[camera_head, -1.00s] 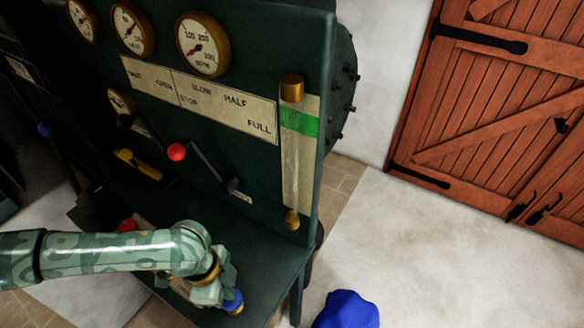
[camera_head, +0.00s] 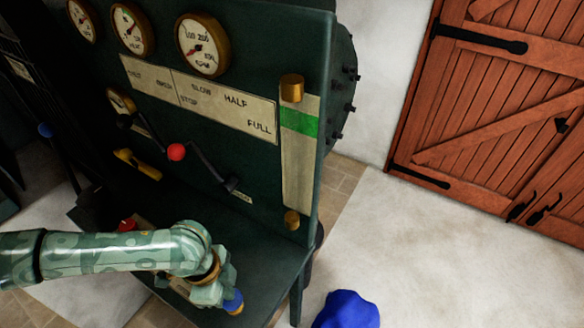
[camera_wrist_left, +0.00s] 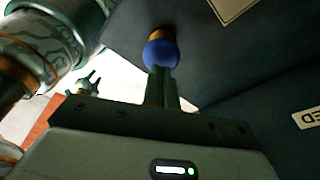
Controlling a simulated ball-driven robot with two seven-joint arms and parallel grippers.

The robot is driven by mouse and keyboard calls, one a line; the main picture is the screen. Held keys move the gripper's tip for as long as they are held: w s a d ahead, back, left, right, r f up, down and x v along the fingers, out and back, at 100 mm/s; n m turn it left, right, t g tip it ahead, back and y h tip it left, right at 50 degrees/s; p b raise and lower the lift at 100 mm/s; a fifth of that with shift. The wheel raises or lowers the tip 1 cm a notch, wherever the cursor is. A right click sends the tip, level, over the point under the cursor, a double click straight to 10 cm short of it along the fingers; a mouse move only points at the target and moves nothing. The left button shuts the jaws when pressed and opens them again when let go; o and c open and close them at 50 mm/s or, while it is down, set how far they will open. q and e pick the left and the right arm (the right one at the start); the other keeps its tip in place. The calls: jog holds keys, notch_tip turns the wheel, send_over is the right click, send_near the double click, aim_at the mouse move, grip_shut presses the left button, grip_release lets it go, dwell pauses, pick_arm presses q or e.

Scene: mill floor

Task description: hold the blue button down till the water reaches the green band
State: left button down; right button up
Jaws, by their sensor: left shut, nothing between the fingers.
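The blue button (camera_head: 233,302) is on a brass collar on the ledge of the dark green machine. It also shows in the left wrist view (camera_wrist_left: 160,52). My left gripper (camera_head: 224,294) is shut and empty, its fingertips (camera_wrist_left: 161,72) at the button. They appear to touch it; I cannot tell how far it is pressed. The upright water gauge (camera_head: 297,175), with brass fittings at top and bottom, stands on the machine's right side. Its green band (camera_head: 299,121) is near the top. I cannot make out the water level.
A red-knobbed lever (camera_head: 176,152), a yellow handle (camera_head: 137,164) and a red button (camera_head: 127,225) are on the machine left of the gauge. Round dials (camera_head: 202,45) sit above. A blue lump (camera_head: 346,310) is at the bottom. Open floor (camera_head: 420,260) leads to wooden doors (camera_head: 500,110).

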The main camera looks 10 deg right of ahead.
pick_arm(q)
jog(key=shift+f, duration=0.4)
jog(key=shift+f+b, duration=0.45)
jog(key=shift+f, duration=0.45)
dwell(6.7)
